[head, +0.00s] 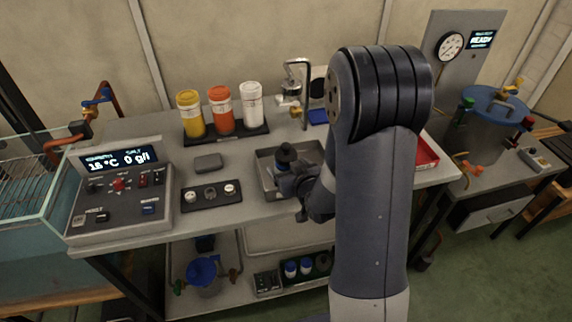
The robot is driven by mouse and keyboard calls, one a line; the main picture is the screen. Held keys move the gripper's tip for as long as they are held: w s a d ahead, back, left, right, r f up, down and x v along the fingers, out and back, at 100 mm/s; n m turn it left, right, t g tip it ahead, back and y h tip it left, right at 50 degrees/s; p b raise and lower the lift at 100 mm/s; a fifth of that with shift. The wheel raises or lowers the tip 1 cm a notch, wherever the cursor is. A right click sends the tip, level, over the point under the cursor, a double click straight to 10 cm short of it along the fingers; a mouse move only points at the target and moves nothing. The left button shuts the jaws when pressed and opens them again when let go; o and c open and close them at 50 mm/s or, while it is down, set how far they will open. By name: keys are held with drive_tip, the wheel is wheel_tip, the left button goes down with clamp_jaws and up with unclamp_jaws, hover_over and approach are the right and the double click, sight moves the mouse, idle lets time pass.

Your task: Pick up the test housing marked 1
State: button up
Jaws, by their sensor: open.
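A dark housing with a rounded black top (286,154) stands upright in a grey metal tray (262,160) on the bench. No number can be read on it, so I cannot tell whether it is the one marked 1. My gripper (284,182) is open, right at the near side of this housing and low over the tray. My gripper and wrist hide the housing's lower part, and I cannot tell whether the fingers touch it. My arm hides the right part of the bench.
A control box (118,190) with a lit display stands left. A small rack with round parts (211,194) and a grey block (208,163) lie beside the tray. Yellow, orange and white bottles (221,110) and a tap (304,75) stand behind. A red tray (427,152) is right.

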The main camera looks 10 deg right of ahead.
drive_tip(key=shift+x, duration=1.3)
drive_tip(key=shift+s, duration=0.1)
drive_tip(key=c, duration=1.4)
